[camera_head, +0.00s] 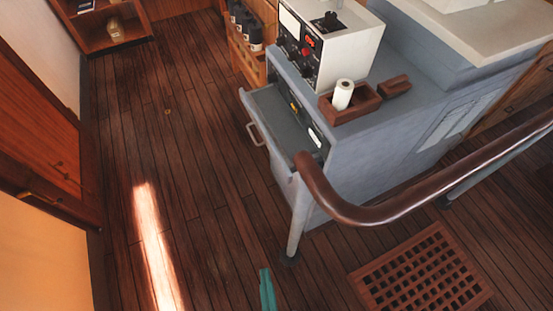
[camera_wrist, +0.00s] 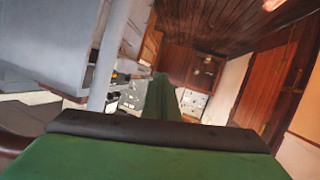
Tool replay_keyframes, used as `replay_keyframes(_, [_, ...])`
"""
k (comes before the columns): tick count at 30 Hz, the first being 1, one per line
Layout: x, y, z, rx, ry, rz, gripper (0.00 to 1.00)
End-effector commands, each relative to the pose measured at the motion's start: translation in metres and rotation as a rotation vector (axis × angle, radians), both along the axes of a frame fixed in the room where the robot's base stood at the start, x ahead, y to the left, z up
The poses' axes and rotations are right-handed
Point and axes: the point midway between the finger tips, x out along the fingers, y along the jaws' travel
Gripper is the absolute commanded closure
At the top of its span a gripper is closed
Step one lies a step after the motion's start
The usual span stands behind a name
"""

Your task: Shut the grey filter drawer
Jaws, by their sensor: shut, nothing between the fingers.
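The grey filter drawer (camera_head: 277,112) stands pulled out from the left face of the grey console (camera_head: 390,120) in the head view. Its pale bar handle (camera_head: 255,134) is on its front, facing left. My gripper (camera_head: 267,289) shows as a narrow teal shape at the bottom edge of the head view, well below and apart from the drawer. In the wrist view my green gripper (camera_wrist: 163,97) is shut and empty, pointing away into the room. I cannot make out the drawer clearly in the wrist view.
A brown handrail (camera_head: 400,203) on a grey post (camera_head: 299,222) stands between my gripper and the console's near corner. A wooden grating (camera_head: 420,271) lies at the lower right. The plank floor (camera_head: 170,150) left of the drawer is clear. A wooden door (camera_head: 45,125) stands at left.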

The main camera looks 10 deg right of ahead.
Motion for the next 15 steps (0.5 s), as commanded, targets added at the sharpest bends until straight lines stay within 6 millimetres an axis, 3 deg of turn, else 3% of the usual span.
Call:
replay_keyframes(3, [0.019, 0.006, -0.057, -0.207, 0.089, 0.102, 1.0])
replay_keyframes(9, [0.056, 0.0, -0.147, -0.62, 0.254, 0.263, 1.0])
replay_keyframes(15, [0.104, -0.015, -0.207, -1.03, 0.406, 0.394, 1.0])
